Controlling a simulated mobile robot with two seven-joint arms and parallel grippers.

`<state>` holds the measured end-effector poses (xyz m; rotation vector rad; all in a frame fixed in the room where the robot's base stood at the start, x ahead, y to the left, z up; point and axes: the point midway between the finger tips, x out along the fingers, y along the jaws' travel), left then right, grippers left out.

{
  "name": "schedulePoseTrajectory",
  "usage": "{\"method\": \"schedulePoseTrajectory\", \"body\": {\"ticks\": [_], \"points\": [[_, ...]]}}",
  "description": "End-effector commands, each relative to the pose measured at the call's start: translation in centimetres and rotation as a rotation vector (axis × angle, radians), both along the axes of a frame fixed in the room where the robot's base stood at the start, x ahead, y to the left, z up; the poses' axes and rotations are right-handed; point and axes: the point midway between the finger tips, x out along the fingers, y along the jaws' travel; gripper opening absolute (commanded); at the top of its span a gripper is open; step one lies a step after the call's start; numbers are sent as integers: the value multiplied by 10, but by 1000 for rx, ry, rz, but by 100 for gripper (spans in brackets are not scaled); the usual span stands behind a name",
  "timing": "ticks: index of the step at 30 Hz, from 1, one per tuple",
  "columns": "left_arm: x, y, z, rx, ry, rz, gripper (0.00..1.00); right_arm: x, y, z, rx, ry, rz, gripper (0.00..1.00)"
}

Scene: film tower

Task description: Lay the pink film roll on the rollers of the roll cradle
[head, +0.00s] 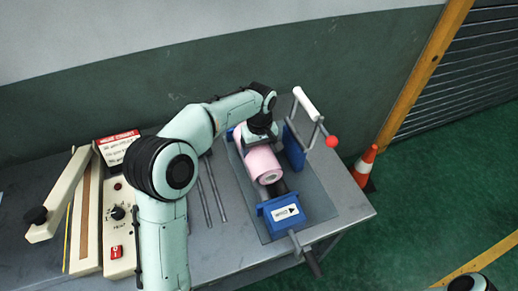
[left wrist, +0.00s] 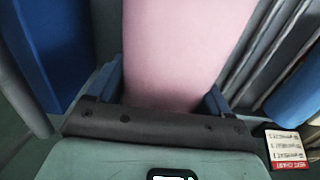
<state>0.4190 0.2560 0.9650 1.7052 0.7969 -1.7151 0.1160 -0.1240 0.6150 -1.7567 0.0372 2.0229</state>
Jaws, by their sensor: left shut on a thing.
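The pink film roll (head: 263,166) lies lengthwise over the roll cradle (head: 280,212), between its blue blocks. My left gripper (head: 259,142) is above the roll and shut on it from the top. In the left wrist view the pink roll (left wrist: 185,45) runs between the two blue-grey fingers. A dark roller (head: 279,187) shows beside the near end of the roll. The gripper hides the far end, and I cannot tell whether the roll touches the rollers. My right gripper is not in view.
A white-handled bar (head: 306,103) and a red knob (head: 332,141) rise at the cradle's right. Thin metal rods (head: 211,190) lie left of it. A control box (head: 119,230) and a red-headed card (head: 117,146) are further left. An orange cone (head: 366,160) stands beyond the table.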

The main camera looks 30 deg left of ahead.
Motion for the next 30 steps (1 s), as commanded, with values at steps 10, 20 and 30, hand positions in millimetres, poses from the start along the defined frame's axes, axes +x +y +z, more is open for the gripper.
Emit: {"method": "schedulePoseTrajectory", "body": {"ticks": [10, 20, 30], "points": [[0, 0, -6, 0, -4, 0, 21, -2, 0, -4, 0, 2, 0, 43], [1, 0, -12, 0, -4, 0, 21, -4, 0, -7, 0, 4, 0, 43], [0, 0, -12, 0, 0, 0, 100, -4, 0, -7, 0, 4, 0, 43]]}}
